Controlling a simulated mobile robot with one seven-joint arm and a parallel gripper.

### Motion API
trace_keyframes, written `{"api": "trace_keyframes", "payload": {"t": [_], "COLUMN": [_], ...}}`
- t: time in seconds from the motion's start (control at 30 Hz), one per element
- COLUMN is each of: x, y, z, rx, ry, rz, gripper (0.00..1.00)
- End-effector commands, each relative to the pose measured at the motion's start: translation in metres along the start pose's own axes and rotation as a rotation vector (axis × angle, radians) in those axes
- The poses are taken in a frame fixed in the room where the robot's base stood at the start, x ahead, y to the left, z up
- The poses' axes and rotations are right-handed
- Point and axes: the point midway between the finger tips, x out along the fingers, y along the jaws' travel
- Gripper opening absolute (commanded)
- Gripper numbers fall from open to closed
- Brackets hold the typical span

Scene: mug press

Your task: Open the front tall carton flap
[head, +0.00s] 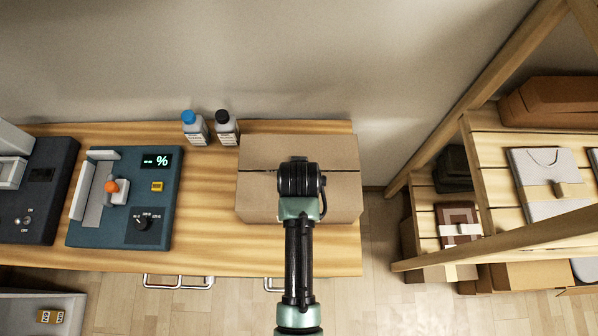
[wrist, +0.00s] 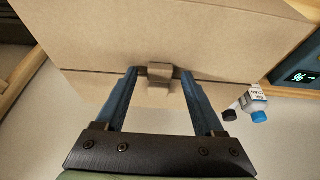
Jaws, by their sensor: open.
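The brown cardboard carton (head: 260,155) stands at the right end of the wooden bench, its top closed, with a seam running across it. In the wrist view, the carton top (wrist: 150,30) fills the upper part, and a small brown tab (wrist: 160,88) sticks up at the seam. My gripper (wrist: 158,71) is open, its two blue fingers on either side of the tab. I cannot tell whether they touch it. In the head view my arm covers the middle of the carton and hides the tab and the fingertips.
Two bottles, one blue-capped (head: 195,128) and one black-capped (head: 227,128), stand left of the carton near the wall. A teal press machine (head: 150,200) sits further left on the bench (head: 210,225). A wooden shelf rack (head: 500,150) with boxes stands at the right.

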Motion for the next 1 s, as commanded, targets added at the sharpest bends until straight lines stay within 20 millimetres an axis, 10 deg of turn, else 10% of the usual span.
{"api": "trace_keyframes", "payload": {"t": [0.2, 0.6, 1.0], "x": [0.0001, -0.0002, -0.0003], "y": [-0.0001, 0.0, 0.0], "z": [-0.0001, -0.0001, -0.0002], "rx": [0.0, 0.0, 0.0], "ry": [0.0, 0.0, 0.0], "rz": [0.0, 0.0, 0.0], "gripper": [0.68, 0.0, 0.0]}}
